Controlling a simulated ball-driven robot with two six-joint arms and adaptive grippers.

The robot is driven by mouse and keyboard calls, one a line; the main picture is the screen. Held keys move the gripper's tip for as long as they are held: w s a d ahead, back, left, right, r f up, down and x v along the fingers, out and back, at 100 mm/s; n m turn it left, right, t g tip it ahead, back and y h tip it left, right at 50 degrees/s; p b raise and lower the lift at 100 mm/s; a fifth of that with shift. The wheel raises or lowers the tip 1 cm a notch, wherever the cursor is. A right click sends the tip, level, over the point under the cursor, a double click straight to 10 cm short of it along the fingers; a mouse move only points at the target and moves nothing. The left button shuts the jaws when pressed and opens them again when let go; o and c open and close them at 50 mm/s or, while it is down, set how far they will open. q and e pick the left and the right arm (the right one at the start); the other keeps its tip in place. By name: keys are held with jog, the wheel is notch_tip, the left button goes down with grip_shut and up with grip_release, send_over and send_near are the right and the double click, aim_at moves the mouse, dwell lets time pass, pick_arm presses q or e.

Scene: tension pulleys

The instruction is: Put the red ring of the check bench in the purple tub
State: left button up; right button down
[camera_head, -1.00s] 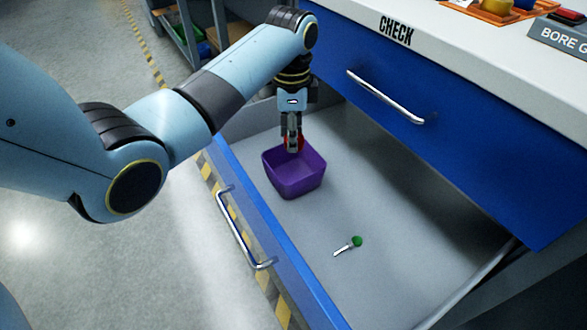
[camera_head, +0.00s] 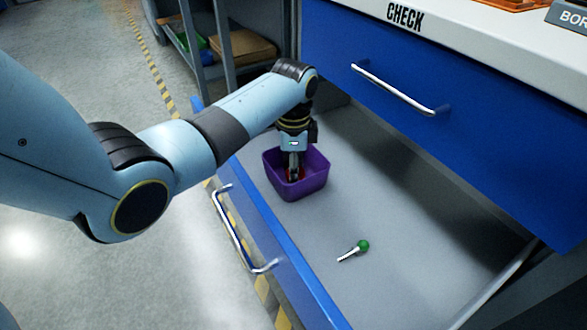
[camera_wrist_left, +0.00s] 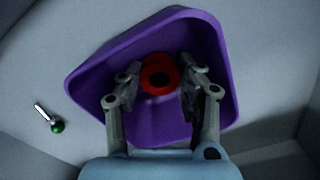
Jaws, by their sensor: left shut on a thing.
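The purple tub (camera_head: 284,187) stands in the open drawer under the check bench, near the drawer's far end. My left gripper (camera_head: 293,175) points down inside the tub's opening. It is shut on the red ring (camera_wrist_left: 159,75), with one finger on each side of it in the left wrist view. The ring is over the tub's floor; I cannot tell if it touches the floor. The tub's wall (camera_wrist_left: 97,67) surrounds the ring and fingertips in that view. In the head view the ring is mostly hidden by the fingers and the tub wall. My right gripper is not in view.
A green-headed pin with a pale shank (camera_head: 355,250) lies on the drawer floor nearer to me; it also shows in the left wrist view (camera_wrist_left: 53,122). The blue drawer front (camera_head: 262,232) with its handle is at left. Bare drawer floor lies right of the tub.

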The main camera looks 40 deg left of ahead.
pick_arm(q)
jog(key=o, duration=0.7)
jog(key=shift+f, duration=0.15)
jog(key=shift+o, duration=1)
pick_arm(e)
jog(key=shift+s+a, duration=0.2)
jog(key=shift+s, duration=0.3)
pick_arm(q)
jog(key=shift+r, duration=0.35)
notch_tip(320, 180, up, 12)
jog(key=p, duration=0.5)
jog(key=shift+f, duration=0.15)
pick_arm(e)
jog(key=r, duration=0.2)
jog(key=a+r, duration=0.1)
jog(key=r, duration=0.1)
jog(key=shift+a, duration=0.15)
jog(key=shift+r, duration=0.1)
